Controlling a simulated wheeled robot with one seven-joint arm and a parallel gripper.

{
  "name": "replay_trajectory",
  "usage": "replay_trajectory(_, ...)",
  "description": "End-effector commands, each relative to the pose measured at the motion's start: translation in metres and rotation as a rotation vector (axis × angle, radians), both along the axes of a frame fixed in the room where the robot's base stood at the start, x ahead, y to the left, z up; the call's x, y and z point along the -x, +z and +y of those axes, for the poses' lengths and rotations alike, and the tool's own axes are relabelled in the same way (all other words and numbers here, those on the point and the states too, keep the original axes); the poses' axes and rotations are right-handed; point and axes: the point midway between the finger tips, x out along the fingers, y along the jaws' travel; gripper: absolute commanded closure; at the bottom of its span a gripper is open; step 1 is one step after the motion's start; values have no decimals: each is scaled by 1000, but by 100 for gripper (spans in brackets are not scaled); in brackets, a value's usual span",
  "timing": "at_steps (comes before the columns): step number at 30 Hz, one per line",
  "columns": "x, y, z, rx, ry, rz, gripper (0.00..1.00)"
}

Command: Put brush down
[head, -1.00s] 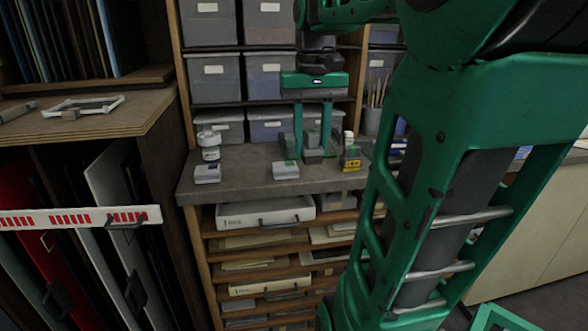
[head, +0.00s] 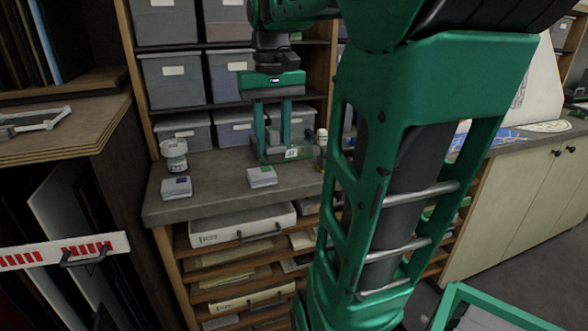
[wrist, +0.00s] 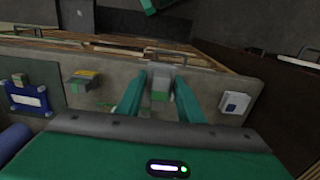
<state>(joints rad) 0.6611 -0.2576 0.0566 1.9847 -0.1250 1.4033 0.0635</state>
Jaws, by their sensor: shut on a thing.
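My gripper (head: 274,152) is over the grey bench top (head: 215,168), towards its right part, with its two green fingers pointing down. It also shows in the wrist view (wrist: 160,98). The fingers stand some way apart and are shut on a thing. I take it to be the brush, but its shape is too small and dark to make out. Whether the held thing touches the bench cannot be told.
A small box with a blue label (head: 176,187) and a white jar (head: 174,154) stand on the bench at left. A small bottle (head: 321,148) stands right of the gripper. Grey bins (head: 172,81) fill the shelves behind. A drawer (head: 243,223) is below.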

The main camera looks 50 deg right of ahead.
Motion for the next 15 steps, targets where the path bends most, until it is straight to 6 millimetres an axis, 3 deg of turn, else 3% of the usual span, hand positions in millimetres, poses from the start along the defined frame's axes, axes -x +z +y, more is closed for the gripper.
replay_trajectory(9,-6,-39,-63,-3,-6,4,84)
replay_trajectory(15,-9,-56,-92,-2,-3,1,84)
